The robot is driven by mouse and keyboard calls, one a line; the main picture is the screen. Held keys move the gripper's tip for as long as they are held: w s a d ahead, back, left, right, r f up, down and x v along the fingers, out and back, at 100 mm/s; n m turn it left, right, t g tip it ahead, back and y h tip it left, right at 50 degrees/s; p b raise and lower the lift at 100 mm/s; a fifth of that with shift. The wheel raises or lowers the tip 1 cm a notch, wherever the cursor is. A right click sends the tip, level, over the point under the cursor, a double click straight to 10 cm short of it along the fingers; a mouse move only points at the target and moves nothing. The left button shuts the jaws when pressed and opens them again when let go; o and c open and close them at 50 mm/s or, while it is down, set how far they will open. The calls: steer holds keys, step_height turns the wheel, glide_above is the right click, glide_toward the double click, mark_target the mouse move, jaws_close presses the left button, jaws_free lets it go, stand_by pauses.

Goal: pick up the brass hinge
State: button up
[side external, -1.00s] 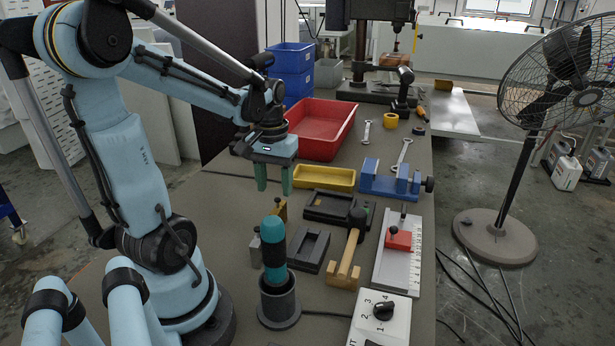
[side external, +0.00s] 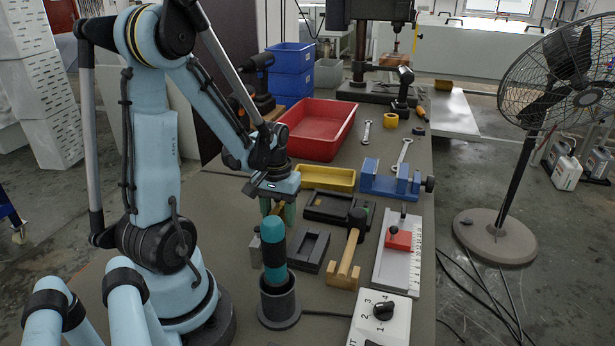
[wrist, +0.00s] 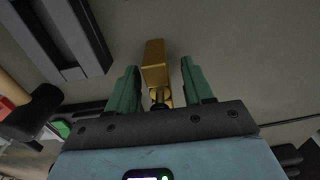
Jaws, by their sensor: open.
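The brass hinge (wrist: 154,62) stands out as a golden piece in the wrist view, between the two green fingers of my gripper (wrist: 160,75). There is a visible gap on the right side of it, and a narrower one on the left. My gripper is open. In the side view my gripper (side external: 278,207) points down at the table, just behind the teal-topped cylinder. There the fingers and the cylinder hide most or all of the hinge, so contact cannot be judged.
The teal cylinder (side external: 274,247) stands in a dark holder (side external: 279,304) close in front of my gripper. A dark slotted block (side external: 309,250), a mallet (side external: 349,255) and a yellow tray (side external: 327,177) lie nearby. A red bin (side external: 318,130) stands farther back.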

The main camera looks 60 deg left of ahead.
steer(key=shift+f, duration=0.3)
jaws_close()
steer(key=shift+r, duration=0.2)
